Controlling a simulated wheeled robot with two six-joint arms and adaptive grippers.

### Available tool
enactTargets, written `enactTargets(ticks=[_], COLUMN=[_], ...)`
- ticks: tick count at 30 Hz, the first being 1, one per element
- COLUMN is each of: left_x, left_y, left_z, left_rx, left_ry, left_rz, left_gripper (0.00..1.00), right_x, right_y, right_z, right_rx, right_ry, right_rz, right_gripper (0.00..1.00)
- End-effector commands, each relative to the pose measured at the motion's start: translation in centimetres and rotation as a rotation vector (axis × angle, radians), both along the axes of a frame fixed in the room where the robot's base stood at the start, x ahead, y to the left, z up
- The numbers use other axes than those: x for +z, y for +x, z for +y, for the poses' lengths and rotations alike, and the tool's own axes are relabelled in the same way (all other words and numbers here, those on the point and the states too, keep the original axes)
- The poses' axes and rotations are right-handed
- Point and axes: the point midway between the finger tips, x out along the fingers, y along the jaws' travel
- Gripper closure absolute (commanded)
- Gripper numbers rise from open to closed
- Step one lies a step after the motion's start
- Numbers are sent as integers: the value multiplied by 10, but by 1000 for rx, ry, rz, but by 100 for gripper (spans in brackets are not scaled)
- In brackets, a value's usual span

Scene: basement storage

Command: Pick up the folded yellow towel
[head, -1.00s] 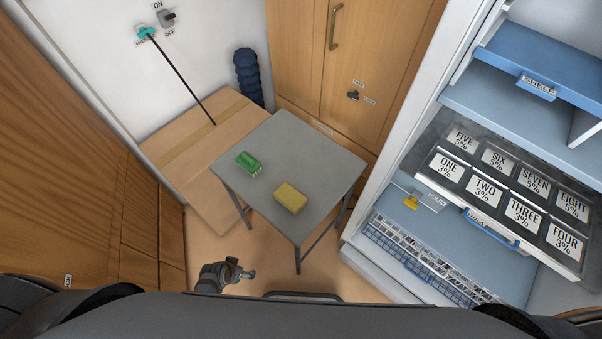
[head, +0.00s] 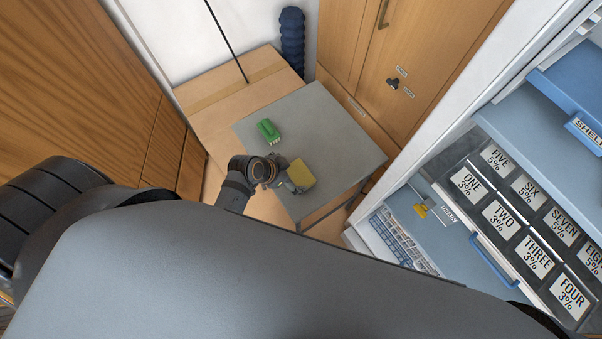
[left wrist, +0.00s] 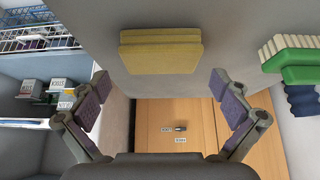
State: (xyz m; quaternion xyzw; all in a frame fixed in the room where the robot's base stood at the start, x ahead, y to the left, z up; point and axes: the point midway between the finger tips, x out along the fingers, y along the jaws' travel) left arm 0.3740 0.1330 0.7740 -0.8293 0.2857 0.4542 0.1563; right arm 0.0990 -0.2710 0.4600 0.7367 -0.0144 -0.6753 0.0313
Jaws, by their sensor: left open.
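The folded yellow towel (head: 301,175) lies on the grey table (head: 345,150), near its front edge. It also shows in the left wrist view (left wrist: 160,50), above and between the fingers. My left gripper (head: 288,184) is beside the towel's left side in the head view, its fingers partly hidden. In the left wrist view the left gripper (left wrist: 163,98) has its fingers spread wide, with nothing between the fingertips. The towel appears just beyond the fingertips; whether they touch it cannot be told. My right gripper is not in view.
A green brush-like object (head: 268,131) lies on the table left of the towel. A cardboard box (head: 215,100) is behind the table's left side. A shelf unit with labelled boxes (head: 500,215) stands on the right, and a wooden cabinet (head: 400,50) behind.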

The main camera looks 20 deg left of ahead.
Motion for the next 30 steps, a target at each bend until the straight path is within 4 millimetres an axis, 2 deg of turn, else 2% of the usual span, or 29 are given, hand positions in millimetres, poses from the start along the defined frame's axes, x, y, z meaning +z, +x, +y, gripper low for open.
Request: enactTargets(ticks=[5, 9, 13, 20, 28, 30], left_x=[-6, -23, -39, -42, -42, -42], left_y=[5, 20, 26, 26, 26, 26], left_z=[-3, -13, -18, -19, -18, -18], left_rx=[1, 1, 2, 1, 1, 1], left_ry=[-2, -2, -1, 1, 1, 1], left_rz=[1, 0, 1, 1, 1, 1], left_gripper=[0, 0, 0, 0, 34, 37], right_x=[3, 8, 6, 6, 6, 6], right_y=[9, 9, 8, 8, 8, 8], right_z=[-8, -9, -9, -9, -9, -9], right_rx=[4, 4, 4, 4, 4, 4], right_ry=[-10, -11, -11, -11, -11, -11], right_rz=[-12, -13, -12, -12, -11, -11], right_gripper=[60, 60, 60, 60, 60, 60])
